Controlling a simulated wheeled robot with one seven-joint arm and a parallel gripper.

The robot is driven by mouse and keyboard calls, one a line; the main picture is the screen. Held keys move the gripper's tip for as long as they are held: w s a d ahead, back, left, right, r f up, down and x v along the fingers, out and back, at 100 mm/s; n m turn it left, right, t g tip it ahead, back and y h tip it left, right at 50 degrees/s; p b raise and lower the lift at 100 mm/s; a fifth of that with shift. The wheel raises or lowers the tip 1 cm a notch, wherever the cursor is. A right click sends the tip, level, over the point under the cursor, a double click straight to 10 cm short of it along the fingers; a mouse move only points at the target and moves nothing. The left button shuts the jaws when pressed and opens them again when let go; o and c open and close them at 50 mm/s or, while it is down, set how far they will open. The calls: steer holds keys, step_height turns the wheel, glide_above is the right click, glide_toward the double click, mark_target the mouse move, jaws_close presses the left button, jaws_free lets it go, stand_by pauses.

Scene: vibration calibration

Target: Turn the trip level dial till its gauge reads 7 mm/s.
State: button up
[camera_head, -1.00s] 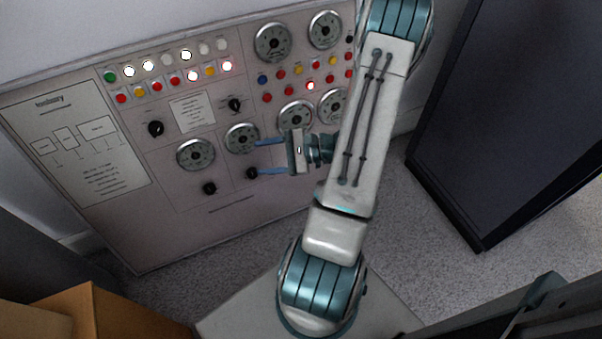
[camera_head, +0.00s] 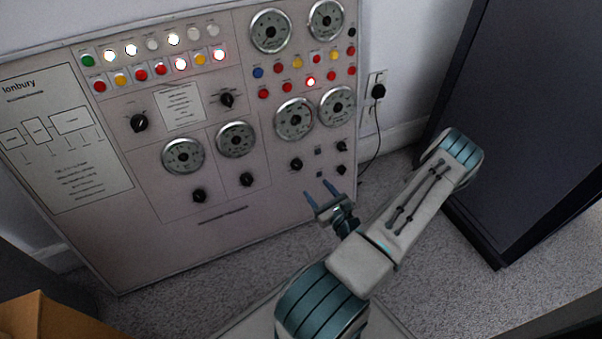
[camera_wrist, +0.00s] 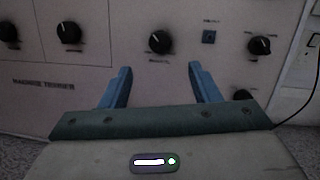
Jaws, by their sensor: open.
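The control panel (camera_head: 135,235) carries several black dials with round gauges above some of them. The labels are too small to read, so I cannot tell which is the trip level dial. My gripper (camera_head: 318,189) is open and empty, in front of the panel's lower right part. In the wrist view, one black dial (camera_wrist: 158,41) shows ahead between and beyond the open fingers, apart from them. It seems to be the dial (camera_head: 296,164) under a lower right gauge (camera_head: 294,119). That gauge's reading is too small to make out.
Two more dials (camera_head: 247,180) (camera_head: 199,196) sit to the left under their own gauges. Small knobs (camera_head: 341,146) are to the right. A dark cabinet (camera_head: 540,110) stands at right, a cardboard box (camera_head: 50,318) at lower left. A cable hangs from a wall socket (camera_head: 377,88).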

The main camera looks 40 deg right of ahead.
mark_target(298, 165)
steer(key=w+b, duration=0.1)
steer(key=w, duration=0.2)
steer(key=w+d+b, duration=0.1)
steer(key=w, duration=0.3)
steer(key=w+b, duration=0.1)
steer(key=w, duration=0.2)
steer(key=shift+w+d, duration=0.2)
steer(key=shift+w, duration=0.1)
steer(key=c, duration=1)
